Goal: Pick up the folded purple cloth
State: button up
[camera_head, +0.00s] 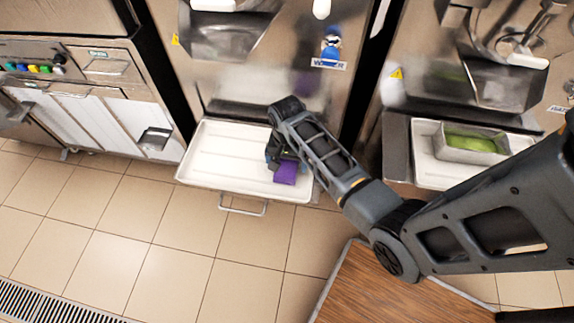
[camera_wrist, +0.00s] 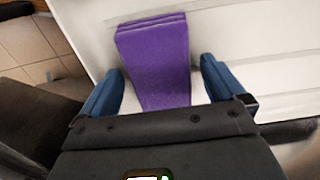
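The folded purple cloth (camera_head: 286,173) lies on the white tray (camera_head: 215,168) that juts out from the middle machine in the head view. In the wrist view the cloth (camera_wrist: 153,60) reaches from the top of the picture down between my blue fingers. My gripper (camera_wrist: 165,85) is open, one finger on each side of the cloth, with white tray showing between the cloth and the right finger. In the head view my gripper (camera_head: 272,158) is over the tray beside the cloth and is partly hidden by my arm. I cannot tell the height of the fingers above the tray.
A metal pan with green contents (camera_head: 472,143) stands on another white tray (camera_head: 428,165) at the right. A wooden surface (camera_head: 385,290) is at the bottom right. Cabinets with white panels (camera_head: 90,118) stand at the left. The tiled floor (camera_head: 150,235) in front is clear.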

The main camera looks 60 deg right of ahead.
aim_at(287, 163)
jog(key=c, duration=1)
jog(key=shift+r, duration=0.1)
jog(key=shift+r, duration=0.55)
notch_tip(287, 163, up, 3)
jog(key=shift+f, duration=0.2)
jog(key=s+d+r, duration=0.2)
jog(key=s, duration=0.1)
jog(key=s+d+r, duration=0.2)
jog(key=s, duration=0.1)
jog(key=s+d+r, duration=0.2)
jog(key=s+r, duration=0.1)
jog(key=s, duration=0.1)
jog(key=shift+r, duration=0.1)
